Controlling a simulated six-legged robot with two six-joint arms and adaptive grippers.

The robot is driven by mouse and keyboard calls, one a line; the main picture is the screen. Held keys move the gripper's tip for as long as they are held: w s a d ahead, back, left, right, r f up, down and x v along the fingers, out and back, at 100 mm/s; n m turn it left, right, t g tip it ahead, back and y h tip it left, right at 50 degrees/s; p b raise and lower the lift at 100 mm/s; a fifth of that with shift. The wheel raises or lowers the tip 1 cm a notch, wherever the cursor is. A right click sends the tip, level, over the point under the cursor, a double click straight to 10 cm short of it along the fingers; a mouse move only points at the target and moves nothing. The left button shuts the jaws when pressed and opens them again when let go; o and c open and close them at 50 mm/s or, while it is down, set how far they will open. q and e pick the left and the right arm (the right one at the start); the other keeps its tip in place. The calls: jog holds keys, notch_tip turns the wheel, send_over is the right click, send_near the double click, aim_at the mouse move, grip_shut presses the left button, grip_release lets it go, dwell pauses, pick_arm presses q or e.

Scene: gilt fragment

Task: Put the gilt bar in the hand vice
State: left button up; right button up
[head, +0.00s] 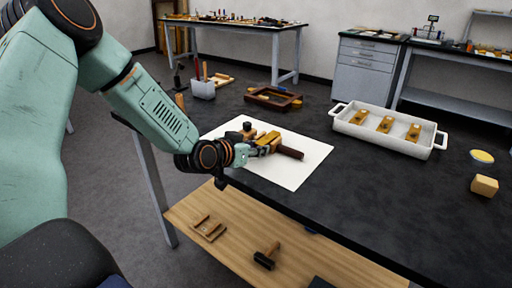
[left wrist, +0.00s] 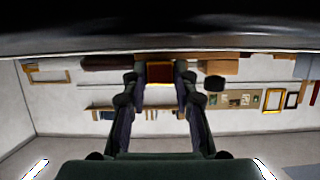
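The hand vice lies on a white sheet (head: 310,163) on the black table, its dark brown handle (head: 290,152) pointing right and a black knob (head: 247,127) at its left; the knob also shows in the left wrist view (left wrist: 214,83). My left gripper (head: 256,151) is at the vice's near side. In the left wrist view its fingers (left wrist: 159,80) close on both sides of the gilt bar (left wrist: 159,72), which shows a reddish-brown end and a yellow edge. Whether the bar sits between the vice jaws is hard to tell. My right gripper is out of view.
A white tray (head: 340,127) with three gilded pieces stands to the right. A brown wooden tray (head: 273,98) and a tool holder (head: 203,89) are behind. A yellow block (head: 484,186) and round dish (head: 482,156) lie far right. A hammer (head: 266,257) is on the lower shelf.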

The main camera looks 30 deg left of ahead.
pick_arm(q)
jog(key=o, duration=0.4)
jog(key=shift+w+f, duration=0.1)
jog(key=shift+f, duration=0.05)
jog(key=shift+r, duration=0.25)
